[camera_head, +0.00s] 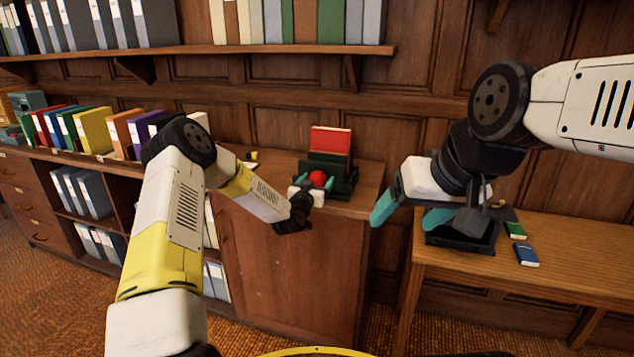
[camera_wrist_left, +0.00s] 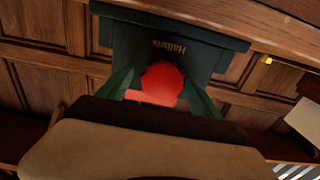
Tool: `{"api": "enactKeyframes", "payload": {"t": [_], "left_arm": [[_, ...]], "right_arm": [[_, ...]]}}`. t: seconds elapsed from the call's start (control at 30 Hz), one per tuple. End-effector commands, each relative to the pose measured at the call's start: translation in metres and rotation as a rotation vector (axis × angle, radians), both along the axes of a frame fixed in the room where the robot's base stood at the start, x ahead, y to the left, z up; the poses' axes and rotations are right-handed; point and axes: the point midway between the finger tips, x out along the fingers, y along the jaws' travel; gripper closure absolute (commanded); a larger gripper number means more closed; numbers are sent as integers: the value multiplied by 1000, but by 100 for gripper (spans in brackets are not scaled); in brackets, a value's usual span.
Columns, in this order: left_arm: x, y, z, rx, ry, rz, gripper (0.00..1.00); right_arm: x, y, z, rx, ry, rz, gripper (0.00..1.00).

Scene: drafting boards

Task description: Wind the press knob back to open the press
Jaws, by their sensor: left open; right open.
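The press is a dark green frame (camera_head: 341,184) on the wooden cabinet top, with a red book (camera_head: 331,140) standing in it. Its round red knob (camera_head: 318,178) faces me. My left gripper (camera_head: 313,184) is at the knob, with its fingers apart on either side of it. In the left wrist view the knob (camera_wrist_left: 162,83) sits between the two green fingers; I cannot tell whether they touch it. The dark press plate (camera_wrist_left: 180,47) with gold lettering shows behind it. My right gripper (camera_head: 410,212) is open and empty in the air, left of the black tray.
A black tray (camera_head: 462,240), a green book (camera_head: 515,230) and a blue book (camera_head: 527,255) rest on the wooden table (camera_head: 570,262) at right. Coloured binders (camera_head: 92,130) line the cabinet at left. A shelf (camera_head: 240,49) of books runs above the press.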

Motion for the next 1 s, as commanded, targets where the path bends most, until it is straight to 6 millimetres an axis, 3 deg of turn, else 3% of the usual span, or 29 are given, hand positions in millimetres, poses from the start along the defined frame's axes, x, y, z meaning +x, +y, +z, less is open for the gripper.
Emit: {"api": "enactKeyframes", "payload": {"t": [0.53, 0.67, 1.0], "left_arm": [[7, 2, -1, 39, -12, 1, 25], [7, -1, 1, 264, -87, -2, 25], [6, -1, 0, 1043, -340, -1, 25]], "right_arm": [[0, 0, 0, 0, 1, 0, 25], [0, 0, 0, -1, 1, 1, 25], [0, 0, 0, 0, 1, 0, 25]]}}
